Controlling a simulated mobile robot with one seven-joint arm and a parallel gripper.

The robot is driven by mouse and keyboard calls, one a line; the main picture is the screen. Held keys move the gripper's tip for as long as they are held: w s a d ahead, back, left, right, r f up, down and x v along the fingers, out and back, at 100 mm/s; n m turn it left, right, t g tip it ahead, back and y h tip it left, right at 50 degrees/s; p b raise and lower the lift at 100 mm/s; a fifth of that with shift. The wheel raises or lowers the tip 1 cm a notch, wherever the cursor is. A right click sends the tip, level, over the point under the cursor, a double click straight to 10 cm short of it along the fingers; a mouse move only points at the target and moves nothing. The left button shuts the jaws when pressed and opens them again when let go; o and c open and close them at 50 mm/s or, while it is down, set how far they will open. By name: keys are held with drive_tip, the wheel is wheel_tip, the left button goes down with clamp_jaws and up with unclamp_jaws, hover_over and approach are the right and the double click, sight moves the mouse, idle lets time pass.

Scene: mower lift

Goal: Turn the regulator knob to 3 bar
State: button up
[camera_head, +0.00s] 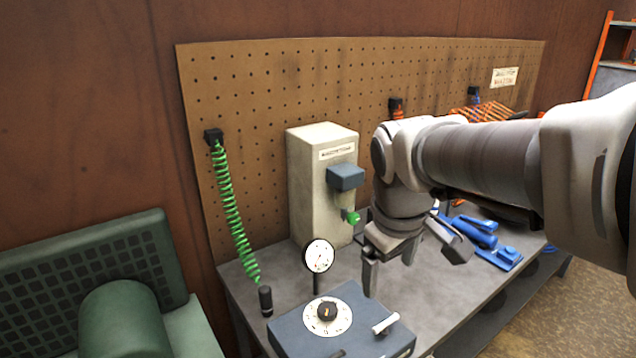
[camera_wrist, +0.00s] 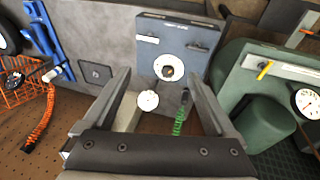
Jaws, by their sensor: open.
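The regulator is a blue-grey box (camera_head: 290,338) at the front of the bench. Its dark knob (camera_head: 327,312) sits in a white, marked dial (camera_head: 311,322). A round white gauge (camera_head: 319,256) stands on a stem behind it; its reading is too small to tell. My gripper (camera_head: 388,272) is open and empty, above the bench, to the right of and apart from the knob. In the wrist view, the knob (camera_wrist: 168,73) shows between and beyond my open fingers (camera_wrist: 161,80), on the box (camera_wrist: 200,50). The knob's setting cannot be read.
A white lever (camera_head: 385,323) is on the box's right side. A beige cabinet (camera_head: 308,185) with a green button stands behind. A green coiled hose (camera_head: 230,195) hangs at left. Blue tools (camera_head: 485,235) lie at right.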

drive_tip(key=w+a+f+n+g+p, duration=0.2)
drive_tip(key=w+a+f+n, duration=0.15)
drive_tip(key=w+n, duration=0.45)
drive_tip(key=n+g+y+p, duration=0.1)
drive_tip(key=n+p, duration=0.2)
approach(328, 308)
drive_tip(key=f, duration=0.9)
drive_tip(key=shift+w+f, duration=0.1)
drive_tip(key=shift+w, duration=0.1)
drive_tip(key=shift+c, duration=0.2)
drive_tip(key=c, duration=1.3)
drive_tip(key=shift+m, duration=0.3)
